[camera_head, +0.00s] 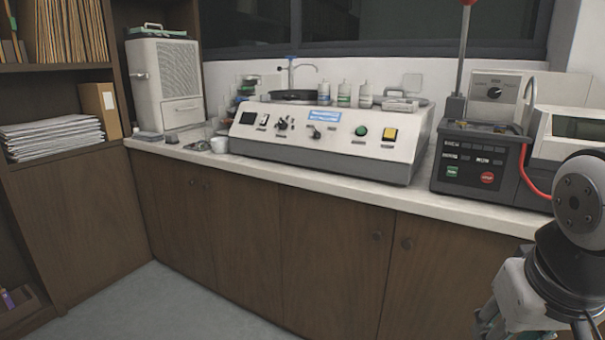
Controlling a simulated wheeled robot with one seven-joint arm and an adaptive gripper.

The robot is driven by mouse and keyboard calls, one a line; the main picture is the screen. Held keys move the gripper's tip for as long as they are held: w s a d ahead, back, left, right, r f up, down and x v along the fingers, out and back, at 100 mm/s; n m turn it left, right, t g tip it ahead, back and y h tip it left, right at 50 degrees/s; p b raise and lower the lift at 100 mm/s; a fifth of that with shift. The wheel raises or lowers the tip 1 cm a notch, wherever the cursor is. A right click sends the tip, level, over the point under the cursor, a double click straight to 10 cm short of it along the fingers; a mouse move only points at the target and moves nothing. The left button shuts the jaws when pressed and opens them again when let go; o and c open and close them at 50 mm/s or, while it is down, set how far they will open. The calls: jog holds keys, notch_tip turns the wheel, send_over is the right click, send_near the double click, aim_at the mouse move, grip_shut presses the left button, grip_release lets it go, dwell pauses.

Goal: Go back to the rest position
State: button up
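My arm enters at the lower right, with a grey round joint above a black link. What looks like part of my gripper (492,320) shows at the bottom edge, in front of the cabinet doors. Its fingertips are cut off by the frame, so I cannot tell whether it is open or shut or holds anything. The mounting press (478,158), a black and grey unit with a green and a red button and a red-topped upright lever, stands on the right of the counter, apart from my arm.
The white counter (310,181) runs along the wall above brown cabinets. A wide grinder-polisher (330,140) with bottles behind it stands mid-counter. Shelves stand far left. The floor (165,305) looks clear.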

jog(key=s+a+n+g+y, duration=0.25)
jog(key=s+a, duration=0.45)
jog(key=s, duration=0.6)
notch_tip(320, 180, up, 25)
jog(key=t+p, duration=0.3)
jog(key=p, duration=2)
jog(key=shift+w+d+h+p, duration=0.3)
jog(key=shift+h+p, duration=0.05)
